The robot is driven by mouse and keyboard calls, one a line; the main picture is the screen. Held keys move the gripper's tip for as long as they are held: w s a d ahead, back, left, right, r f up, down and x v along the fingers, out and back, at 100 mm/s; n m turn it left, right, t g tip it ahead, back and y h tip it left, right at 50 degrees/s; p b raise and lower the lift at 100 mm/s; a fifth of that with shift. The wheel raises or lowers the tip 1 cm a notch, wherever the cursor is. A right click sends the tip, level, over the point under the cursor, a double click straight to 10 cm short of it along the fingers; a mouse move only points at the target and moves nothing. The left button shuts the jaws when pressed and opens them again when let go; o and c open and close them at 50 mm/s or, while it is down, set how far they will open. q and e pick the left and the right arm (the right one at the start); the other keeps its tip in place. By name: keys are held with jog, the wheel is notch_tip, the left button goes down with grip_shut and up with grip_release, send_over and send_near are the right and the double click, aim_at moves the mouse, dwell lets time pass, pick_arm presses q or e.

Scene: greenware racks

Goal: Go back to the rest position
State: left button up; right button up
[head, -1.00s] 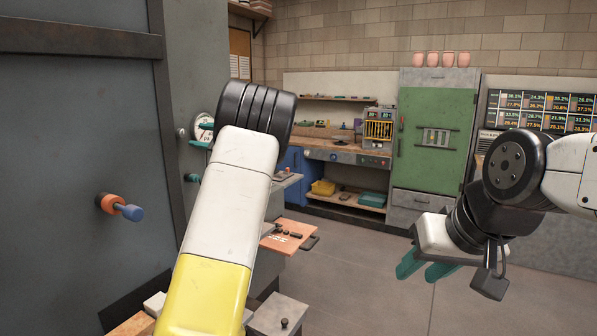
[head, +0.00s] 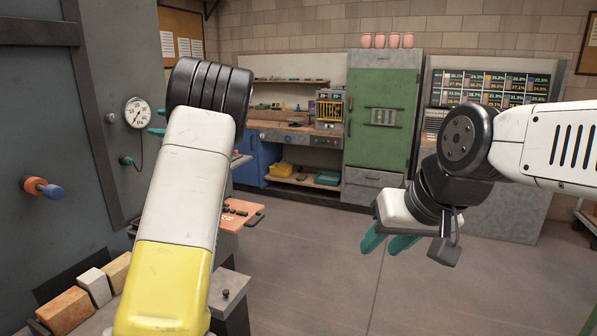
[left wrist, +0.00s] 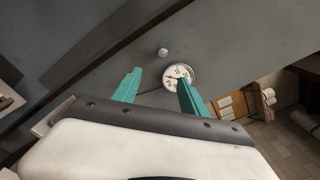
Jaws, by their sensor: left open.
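My left gripper (left wrist: 155,88) shows in the left wrist view with its two teal fingers apart and nothing between them. In the head view my left arm rises from the bottom and hides most of this gripper; only teal tips show left of the black wrist joint, close to the grey wall panel with the dial gauge. My right gripper (head: 388,243) hangs at the right over open floor, teal fingers pointing down and left. A gap shows between its fingers, and nothing is seen held in it.
A round gauge (head: 137,112) sits on the grey panel at left, with an orange and blue knob (head: 42,187) lower down. Bricks (head: 95,286) and a small orange-topped table (head: 232,218) stand near my left arm. A green cabinet (head: 378,115) is at the back. The middle floor is clear.

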pick_arm(q)
jog(key=s+f+n+g+h, duration=0.1)
jog(key=s+f+n+h, duration=0.25)
jog(key=s, duration=0.35)
jog(key=s+f+n+g+h, duration=0.2)
jog(key=s+f+h, duration=0.25)
jog(key=s, duration=0.25)
jog(key=s+d+f+n+t+h, duration=0.1)
jog(key=s+d+n+h, duration=0.1)
jog(key=s+d, duration=0.6)
jog(key=s+d+f+n+h, duration=0.2)
jog(key=s+d+h, duration=0.3)
jog(key=s+d, duration=0.4)
jog(key=s+d+f+n+t+h, duration=0.1)
jog(key=s+d+n+h, duration=0.2)
jog(key=s+d, duration=0.6)
jog(key=shift+s+d+f+t+h, duration=0.15)
jog(key=shift+s+f+t+h, duration=0.2)
jog(key=shift+s, duration=0.4)
